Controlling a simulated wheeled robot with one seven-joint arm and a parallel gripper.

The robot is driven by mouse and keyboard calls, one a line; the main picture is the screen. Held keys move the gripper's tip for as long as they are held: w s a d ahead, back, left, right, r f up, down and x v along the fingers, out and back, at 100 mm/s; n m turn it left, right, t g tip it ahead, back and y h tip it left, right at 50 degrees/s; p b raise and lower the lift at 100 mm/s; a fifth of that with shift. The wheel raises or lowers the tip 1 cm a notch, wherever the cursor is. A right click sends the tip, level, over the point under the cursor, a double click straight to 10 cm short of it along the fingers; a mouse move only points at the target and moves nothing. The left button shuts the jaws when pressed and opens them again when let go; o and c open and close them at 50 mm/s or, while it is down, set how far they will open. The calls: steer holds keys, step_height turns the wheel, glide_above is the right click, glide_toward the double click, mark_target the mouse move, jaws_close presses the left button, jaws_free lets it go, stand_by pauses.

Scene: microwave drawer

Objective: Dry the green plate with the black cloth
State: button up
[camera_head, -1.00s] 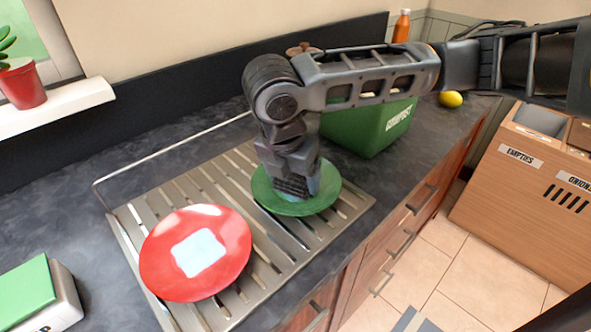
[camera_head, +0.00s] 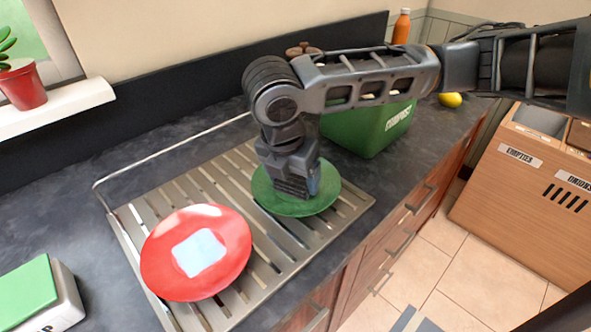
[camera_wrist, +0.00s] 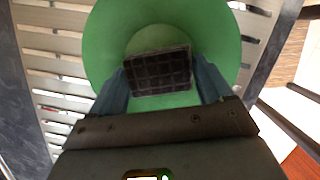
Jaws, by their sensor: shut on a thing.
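The green plate (camera_head: 266,196) lies on the slatted metal drying rack (camera_head: 262,268). It also fills the upper middle of the wrist view (camera_wrist: 106,45). The black cloth (camera_wrist: 158,72) shows in the wrist view as a dark square with a grid pattern, between my fingers and over the plate's centre. My gripper (camera_wrist: 161,80) is shut on the black cloth and points down at the plate. I cannot tell whether the cloth touches the plate.
A red plate (camera_head: 160,262) with a pale blue square cloth (camera_head: 199,252) on it lies left on the rack. A green compost bin (camera_head: 370,130) stands close behind my gripper. A green-topped box (camera_head: 28,290) is at lower left. A lemon (camera_head: 450,99) and orange bottle (camera_head: 402,27) are farther back.

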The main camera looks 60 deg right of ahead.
steer(key=shift+d, duration=0.1)
steer(key=shift+w+d+r, duration=0.1)
steer(key=shift+d, duration=0.5)
steer(key=shift+a, duration=0.75)
steer(key=shift+d, duration=0.8)
steer(key=shift+a, duration=0.1)
steer(key=shift+a+p, duration=0.3)
steer(key=shift+p, duration=0.05)
